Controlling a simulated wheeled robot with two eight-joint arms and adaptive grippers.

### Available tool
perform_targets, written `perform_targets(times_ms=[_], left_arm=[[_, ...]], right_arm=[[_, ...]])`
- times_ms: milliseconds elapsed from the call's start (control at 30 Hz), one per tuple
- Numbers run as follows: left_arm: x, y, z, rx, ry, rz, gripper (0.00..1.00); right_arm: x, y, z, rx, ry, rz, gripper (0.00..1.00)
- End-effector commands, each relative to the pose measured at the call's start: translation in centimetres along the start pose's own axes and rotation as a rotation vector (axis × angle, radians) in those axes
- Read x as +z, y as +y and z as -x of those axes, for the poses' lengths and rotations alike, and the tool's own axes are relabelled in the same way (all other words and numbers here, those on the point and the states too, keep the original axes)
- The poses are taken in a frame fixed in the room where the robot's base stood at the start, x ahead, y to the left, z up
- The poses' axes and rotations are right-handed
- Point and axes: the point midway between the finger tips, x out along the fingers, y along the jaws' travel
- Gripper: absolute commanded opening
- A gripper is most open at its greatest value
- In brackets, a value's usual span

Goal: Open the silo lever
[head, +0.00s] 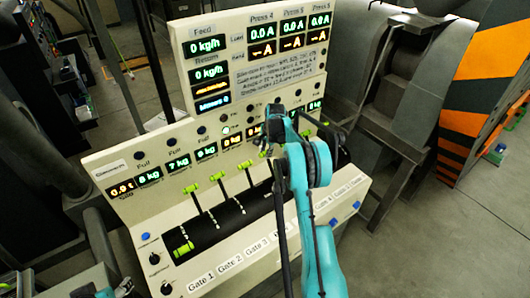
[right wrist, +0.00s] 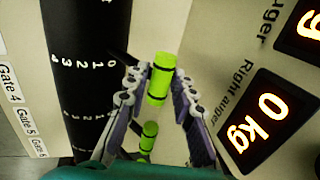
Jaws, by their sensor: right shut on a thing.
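The control panel (head: 260,240) carries levers with bright green handles on a black curved drum. The leftmost lever (head: 182,246) sits low on the drum, in the part of the panel below the "Silo" display (head: 122,190). Several other green levers (head: 217,176) stand up along the drum's upper edge. My right gripper (head: 272,138) is over the upper middle of the panel. In the right wrist view it is shut on a green lever handle (right wrist: 160,78), with a finger on each side. Part of my left gripper (head: 122,288) shows at the bottom left; its fingers are unclear.
Lit displays, such as the "0 kg" one (right wrist: 258,122), and small knobs line the panel. Its front strip has gate labels (head: 230,266). An orange and black striped machine (head: 490,60) stands at the right. Grey floor (head: 440,240) is clear at the lower right.

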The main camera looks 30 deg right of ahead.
Motion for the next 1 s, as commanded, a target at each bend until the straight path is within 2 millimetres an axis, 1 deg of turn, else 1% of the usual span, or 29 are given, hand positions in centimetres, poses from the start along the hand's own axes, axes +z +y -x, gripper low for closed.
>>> perform_targets(times_ms=[167, 267, 600, 767, 1000], left_arm=[[0.5, 0.0, -0.7, 0.000, 0.000, 0.000, 0.55], [0.9, 0.0, -1.2, 0.000, 0.000, 0.000, 0.55], [2.8, 0.0, -3.8, 0.000, 0.000, 0.000, 0.55], [3.4, 0.0, -4.7, 0.000, 0.000, 0.000, 0.55], [3.7, 0.0, -5.2, 0.000, 0.000, 0.000, 0.55]], right_arm=[[0.0, 0.9, 0.6, -0.055, -0.001, 0.000, 0.00], [0.1, 1.8, 1.2, -0.103, 0.000, -0.001, 0.00], [0.0, 6.2, 3.5, -0.346, 0.001, -0.003, 0.00], [0.1, 8.1, 4.3, -0.447, 0.000, -0.002, 0.00], [0.1, 9.9, 4.9, -0.452, -0.002, 0.002, 0.00]])
